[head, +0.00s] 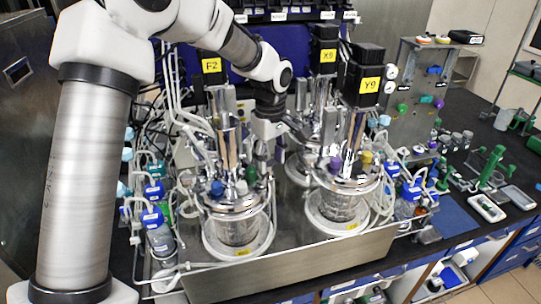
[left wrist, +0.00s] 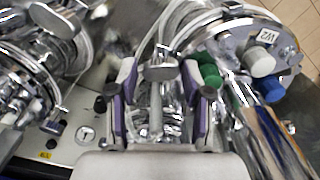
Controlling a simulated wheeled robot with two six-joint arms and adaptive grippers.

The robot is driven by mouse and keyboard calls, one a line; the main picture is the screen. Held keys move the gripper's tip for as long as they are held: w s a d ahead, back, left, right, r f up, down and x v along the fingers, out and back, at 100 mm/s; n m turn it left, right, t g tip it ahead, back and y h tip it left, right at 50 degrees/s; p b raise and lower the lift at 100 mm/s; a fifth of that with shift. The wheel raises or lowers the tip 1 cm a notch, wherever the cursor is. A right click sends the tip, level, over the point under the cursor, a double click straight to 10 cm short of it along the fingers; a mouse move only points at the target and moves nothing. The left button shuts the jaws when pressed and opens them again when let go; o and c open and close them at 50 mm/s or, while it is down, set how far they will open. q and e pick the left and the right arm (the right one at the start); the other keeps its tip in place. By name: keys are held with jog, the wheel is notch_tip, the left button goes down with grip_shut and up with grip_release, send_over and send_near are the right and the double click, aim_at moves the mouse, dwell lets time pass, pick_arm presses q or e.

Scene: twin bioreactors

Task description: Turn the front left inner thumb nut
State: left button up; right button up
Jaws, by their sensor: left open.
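The front left bioreactor (head: 237,228) has a shiny metal lid with blue, white and green caps. In the left wrist view its lid (left wrist: 205,38) is at upper right, with the caps beside it. A silvery, flat-winged metal piece (left wrist: 160,72), which looks like a thumb nut, shows between my left fingertips beside that lid; I cannot tell whether they touch it. My left gripper (left wrist: 160,80) is open, with purple-lined fingers on either side of it. In the head view my left gripper (head: 275,132) is between the two front vessels; its fingertips are hard to make out there.
The front right bioreactor (head: 341,207) stands close by, under a black motor (head: 366,75) marked Y9. Tubes and metal posts crowd both lids. The steel tray (head: 290,268) edges the front. Bottles with blue caps (head: 154,217) stand at the left.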

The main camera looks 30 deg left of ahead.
pick_arm(q)
jog(key=shift+r, duration=0.1)
jog(key=c, duration=0.9)
jog(key=shift+o, duration=0.2)
jog(key=shift+m, duration=2.9)
jog(key=o, duration=0.9)
jog(key=shift+c, duration=0.2)
